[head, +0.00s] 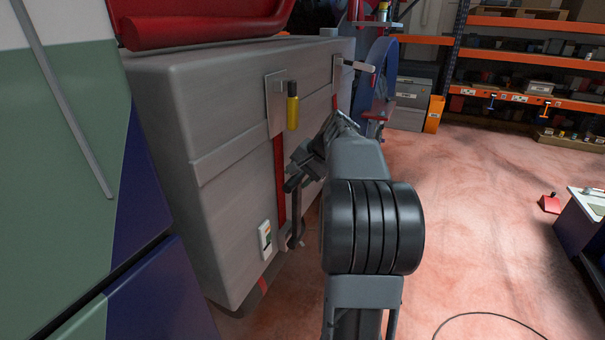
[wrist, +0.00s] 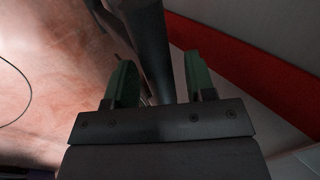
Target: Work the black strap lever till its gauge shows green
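A dark strap lever (head: 296,214) stands low on the side of the grey case, at the foot of a red strap (head: 279,180). Beside it, a small white gauge (head: 265,241) shows orange and green patches; its reading is too small to tell. My gripper (head: 298,172) is at the upper end of this lever and partly hides it. In the wrist view my gripper (wrist: 160,82) has its two green fingers apart. A dark bar (wrist: 150,45), apparently the lever, passes between or just beyond them, with gaps on both sides. Contact cannot be told.
A yellow-handled lever (head: 292,106) hangs above on the grey case (head: 225,150). Another dark-handled lever (head: 358,66) sits farther along. A red strap (wrist: 245,75) runs close on the right in the wrist view. Open floor (head: 470,220) lies to the right, with a cable (head: 490,315).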

